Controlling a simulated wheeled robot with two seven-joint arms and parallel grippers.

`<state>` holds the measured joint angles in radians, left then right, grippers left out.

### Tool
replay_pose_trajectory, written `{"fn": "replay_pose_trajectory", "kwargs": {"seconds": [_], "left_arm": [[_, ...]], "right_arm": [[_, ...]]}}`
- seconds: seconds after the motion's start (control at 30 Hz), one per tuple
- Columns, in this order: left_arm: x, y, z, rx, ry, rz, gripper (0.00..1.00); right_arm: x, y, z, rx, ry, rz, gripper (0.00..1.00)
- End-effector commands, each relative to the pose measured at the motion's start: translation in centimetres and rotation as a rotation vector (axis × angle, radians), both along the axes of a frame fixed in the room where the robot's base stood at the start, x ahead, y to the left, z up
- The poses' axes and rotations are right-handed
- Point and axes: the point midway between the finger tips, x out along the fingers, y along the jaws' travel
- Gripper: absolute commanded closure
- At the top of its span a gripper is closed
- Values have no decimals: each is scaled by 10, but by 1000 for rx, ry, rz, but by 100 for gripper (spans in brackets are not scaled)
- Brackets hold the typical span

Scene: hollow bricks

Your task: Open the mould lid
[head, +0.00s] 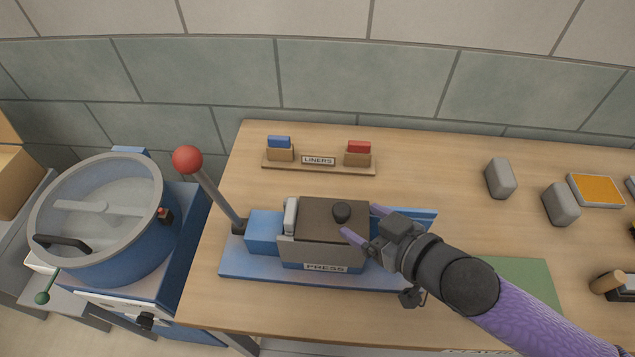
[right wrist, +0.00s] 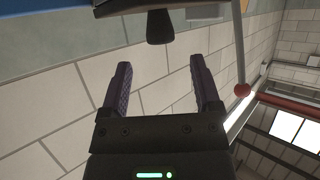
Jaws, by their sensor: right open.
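The mould lid (head: 318,217) is a dark brown flat plate lying shut on the grey box of the blue press (head: 238,264). A black knob (head: 341,213) stands on the lid's right part; it also shows in the right wrist view (right wrist: 160,27). My right gripper (head: 358,220) is open and empty, just right of the knob. In the right wrist view my fingers (right wrist: 159,64) are spread, with the knob beyond their tips and in line with the gap. I see no contact. My left gripper is not in view.
The press lever with a red ball (head: 187,159) rises at the lid's left. A liners rack (head: 318,161) with blue and red liners stands behind. A blue drum (head: 110,225) is at the far left. Grey blocks (head: 500,178) and an orange tray (head: 596,190) lie at right.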

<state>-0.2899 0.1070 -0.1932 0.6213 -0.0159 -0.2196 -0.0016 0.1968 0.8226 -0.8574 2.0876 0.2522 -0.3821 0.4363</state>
Motion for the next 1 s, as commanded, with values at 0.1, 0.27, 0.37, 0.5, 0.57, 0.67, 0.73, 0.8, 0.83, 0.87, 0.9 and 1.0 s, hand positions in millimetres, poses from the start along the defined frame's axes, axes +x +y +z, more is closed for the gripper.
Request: {"fn": "replay_pose_trajectory", "kwargs": {"seconds": [0.1,0.27,0.37,0.5,0.57,0.67,0.73,0.8,0.83,0.87,0.9,1.0], "left_arm": [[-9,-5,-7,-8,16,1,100],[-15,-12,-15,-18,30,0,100],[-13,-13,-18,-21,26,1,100],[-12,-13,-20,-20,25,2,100],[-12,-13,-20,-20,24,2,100],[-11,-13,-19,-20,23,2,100],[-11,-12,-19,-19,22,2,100],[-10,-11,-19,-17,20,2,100],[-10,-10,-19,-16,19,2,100],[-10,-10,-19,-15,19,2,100],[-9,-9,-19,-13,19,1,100],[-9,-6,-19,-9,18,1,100]], "right_arm": [[18,19,-12,4,-2,1,19],[40,41,-25,2,-1,1,19],[49,50,-30,1,-1,0,19],[56,57,-33,-1,-1,0,19],[56,57,-34,-1,-1,-1,19],[57,58,-34,-2,0,-1,19],[57,57,-34,-2,0,-1,19],[57,57,-33,-2,0,-1,28],[56,57,-33,-2,0,-1,34],[56,57,-34,-2,0,-1,40],[56,57,-34,-2,0,-1,49],[56,57,-34,-2,0,-1,70]]}}
